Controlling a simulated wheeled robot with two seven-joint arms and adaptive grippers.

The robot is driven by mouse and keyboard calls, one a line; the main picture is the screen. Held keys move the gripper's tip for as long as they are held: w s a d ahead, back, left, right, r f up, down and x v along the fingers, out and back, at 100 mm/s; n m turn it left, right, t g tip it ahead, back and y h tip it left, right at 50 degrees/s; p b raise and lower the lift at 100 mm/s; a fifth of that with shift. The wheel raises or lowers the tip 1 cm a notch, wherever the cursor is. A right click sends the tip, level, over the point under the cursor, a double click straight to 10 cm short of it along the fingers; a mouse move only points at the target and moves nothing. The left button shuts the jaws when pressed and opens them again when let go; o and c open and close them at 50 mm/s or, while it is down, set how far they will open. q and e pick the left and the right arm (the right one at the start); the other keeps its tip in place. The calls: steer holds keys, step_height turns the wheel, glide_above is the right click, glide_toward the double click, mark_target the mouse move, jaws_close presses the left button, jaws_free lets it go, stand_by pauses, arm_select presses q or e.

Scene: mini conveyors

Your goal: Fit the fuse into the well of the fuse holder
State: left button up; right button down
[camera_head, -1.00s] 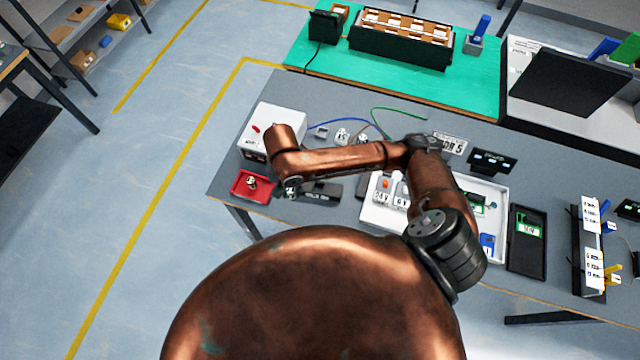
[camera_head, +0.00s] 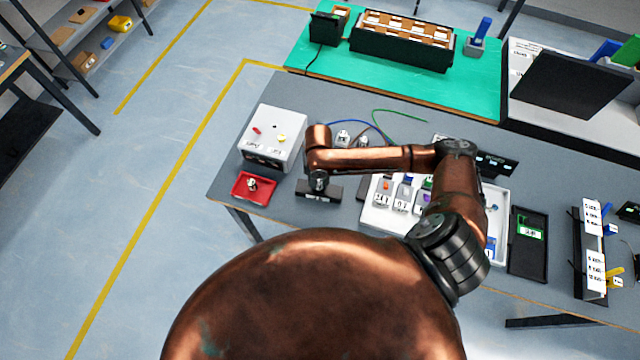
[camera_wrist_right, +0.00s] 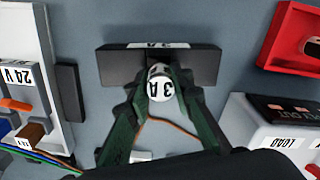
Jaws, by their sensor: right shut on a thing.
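The fuse (camera_wrist_right: 160,88) is a short pale cylinder with a white end marked "3 A". My right gripper (camera_wrist_right: 159,82) is shut on it, one green finger on each side. The fuse holder (camera_wrist_right: 198,68) is a dark block with a "3 A" label on its far edge. The fuse overlaps its middle in the wrist view and hides the well; I cannot tell whether it has entered. In the head view, my right gripper (camera_head: 318,182) is over the holder (camera_head: 332,194), and the fuse is hidden there. My left gripper is not in view.
A red tray (camera_head: 240,193) with a small item in it sits left of the holder. A white load box (camera_head: 280,125) stands behind it. A white tray (camera_head: 375,222) of labelled parts lies to the right, with a narrow dark bar (camera_wrist_right: 71,92) between.

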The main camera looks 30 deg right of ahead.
steer(key=shift+s+f, duration=0.45)
steer(key=shift+f, duration=0.4)
steer(key=c, duration=1.9)
jaws_free()
steer(key=shift+w+f, duration=0.1)
steer(key=shift+w, duration=0.15)
steer(key=shift+c, duration=0.2)
steer(key=shift+o, duration=1.1)
steer(key=shift+r, duration=0.2)
steer(key=shift+w+r, duration=0.1)
